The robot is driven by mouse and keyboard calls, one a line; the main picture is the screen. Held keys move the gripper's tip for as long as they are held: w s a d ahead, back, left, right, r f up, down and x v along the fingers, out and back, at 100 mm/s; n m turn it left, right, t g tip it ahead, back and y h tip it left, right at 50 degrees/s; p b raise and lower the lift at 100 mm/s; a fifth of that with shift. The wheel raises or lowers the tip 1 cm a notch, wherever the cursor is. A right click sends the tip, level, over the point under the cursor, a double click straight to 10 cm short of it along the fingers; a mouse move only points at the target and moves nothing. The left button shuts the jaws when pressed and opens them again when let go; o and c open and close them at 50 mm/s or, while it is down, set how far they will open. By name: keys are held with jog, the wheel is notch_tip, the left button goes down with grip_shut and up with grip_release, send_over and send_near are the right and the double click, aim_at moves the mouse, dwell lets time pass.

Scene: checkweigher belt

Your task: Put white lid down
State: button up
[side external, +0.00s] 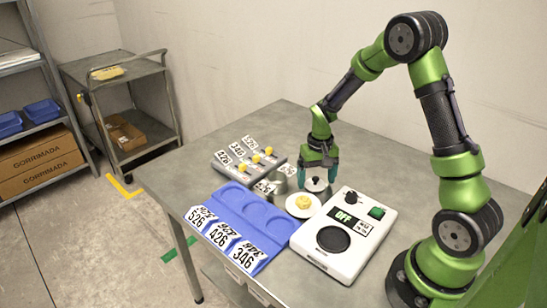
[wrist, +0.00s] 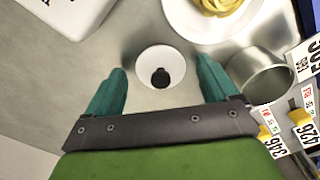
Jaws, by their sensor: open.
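The white lid (wrist: 147,57) is a small round disc with a black knob (wrist: 160,77). It appears to lie flat on the grey metal table, knob up. The lid also shows in the side external view (side external: 316,185), below my gripper. My gripper (side external: 319,174) points down over it. In the wrist view its teal fingers (wrist: 161,82) are spread wide to either side of the lid, with gaps between them and its rim. Nothing is held between them.
An open metal cup (wrist: 262,76) stands close beside the lid. A white plate with yellow food (side external: 303,205) is nearby. A white scale reading OFF (side external: 345,262), a blue tray with numbered cards (side external: 232,199) and a grey block with yellow knobs (side external: 243,168) surround it. The table's back is clear.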

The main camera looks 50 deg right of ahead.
aim_at(316, 178)
notch_tip(316, 178, up, 12)
jog(key=f, duration=0.1)
jog(key=s+a+r+n+t+y, duration=0.2)
jog(key=s+a+r+t, duration=0.5)
jog(key=s+a+r, duration=0.5)
jog(key=s+a, duration=0.1)
jog(key=a, duration=0.2)
jog(key=shift+s+a+r+n, duration=0.2)
jog(key=shift+s+a+n, duration=0.1)
jog(key=shift+s+n, duration=0.1)
